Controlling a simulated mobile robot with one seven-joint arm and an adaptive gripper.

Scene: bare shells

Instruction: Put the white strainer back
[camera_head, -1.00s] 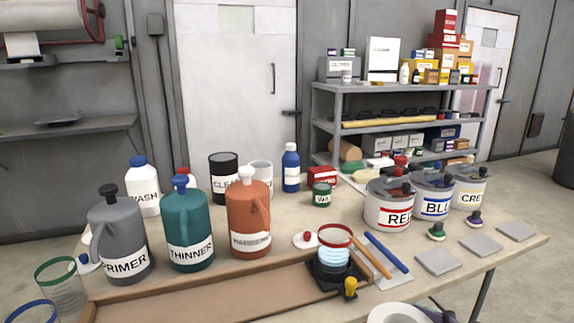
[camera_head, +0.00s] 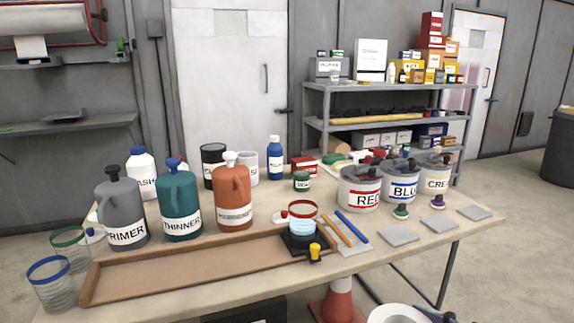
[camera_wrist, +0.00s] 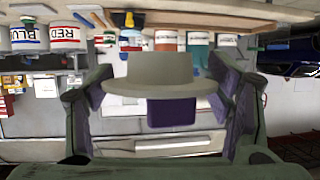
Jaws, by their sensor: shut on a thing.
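The white strainer, a pale cup shape with a wide flat rim, sits between the two fingers of my gripper (camera_wrist: 160,95) in the wrist view (camera_wrist: 160,72). My gripper is shut on it. In the head view its white ring (camera_head: 391,314) shows at the bottom edge, in front of and apart from the table, partly cut off. A green-rimmed strainer (camera_head: 70,248) and a blue-rimmed strainer (camera_head: 52,286) are at the table's left end. A red-rimmed cup (camera_head: 303,217) with pale blue contents stands on a black base.
The table (camera_head: 350,262) carries a long brown tray (camera_head: 190,272), several labelled jugs and paint cans, and grey square pads at the right. An orange cone (camera_head: 338,302) stands below the front edge. Shelves (camera_head: 385,88) stand behind.

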